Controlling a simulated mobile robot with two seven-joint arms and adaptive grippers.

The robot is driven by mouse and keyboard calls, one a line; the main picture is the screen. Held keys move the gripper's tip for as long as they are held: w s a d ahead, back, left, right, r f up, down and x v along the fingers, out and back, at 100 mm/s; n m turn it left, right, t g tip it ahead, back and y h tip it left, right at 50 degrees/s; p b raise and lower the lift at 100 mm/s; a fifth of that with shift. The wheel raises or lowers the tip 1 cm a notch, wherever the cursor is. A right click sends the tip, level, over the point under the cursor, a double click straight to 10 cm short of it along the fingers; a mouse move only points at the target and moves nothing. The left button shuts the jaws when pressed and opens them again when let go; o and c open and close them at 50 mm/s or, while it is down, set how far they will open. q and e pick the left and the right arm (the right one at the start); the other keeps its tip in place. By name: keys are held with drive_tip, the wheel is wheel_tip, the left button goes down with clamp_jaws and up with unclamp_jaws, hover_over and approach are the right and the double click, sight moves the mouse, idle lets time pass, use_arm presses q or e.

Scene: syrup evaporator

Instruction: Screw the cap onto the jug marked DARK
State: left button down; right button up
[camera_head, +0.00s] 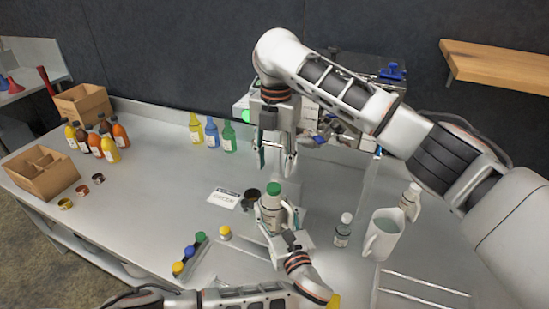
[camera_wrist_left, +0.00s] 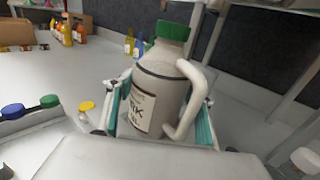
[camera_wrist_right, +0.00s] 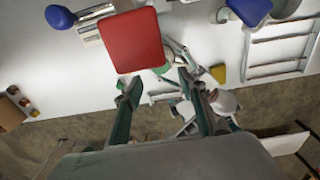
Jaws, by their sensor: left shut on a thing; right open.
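A pale jug (camera_head: 270,211) with a handle stands upright in my left gripper (camera_head: 275,224), which is shut around its body. In the left wrist view the jug (camera_wrist_left: 158,95) shows a cream label, partly cut off, ending in what looks like "RK". A green cap (camera_head: 274,188) sits on the jug's mouth; it also shows in the left wrist view (camera_wrist_left: 174,30). I cannot tell how tight it is. My right gripper (camera_head: 277,165) is open, pointing down, empty, above and apart from the cap.
A rack holds green (camera_head: 200,237), blue and yellow caps; a loose yellow cap (camera_head: 225,232) lies beside it. A small white-capped bottle (camera_head: 343,230) and a white pitcher (camera_head: 383,237) stand to the right. A card (camera_head: 225,199) lies left. Coloured bottles (camera_head: 212,133) stand behind.

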sight(274, 187)
drive_tip(key=shift+f, duration=3.5)
clamp_jaws()
use_arm(q)
drive_tip(key=shift+a, duration=0.1)
use_arm(e)
drive_tip(key=shift+m, duration=1.7)
drive_tip(key=shift+o, duration=0.3)
unclamp_jaws()
drive_tip(key=shift+r, duration=0.1)
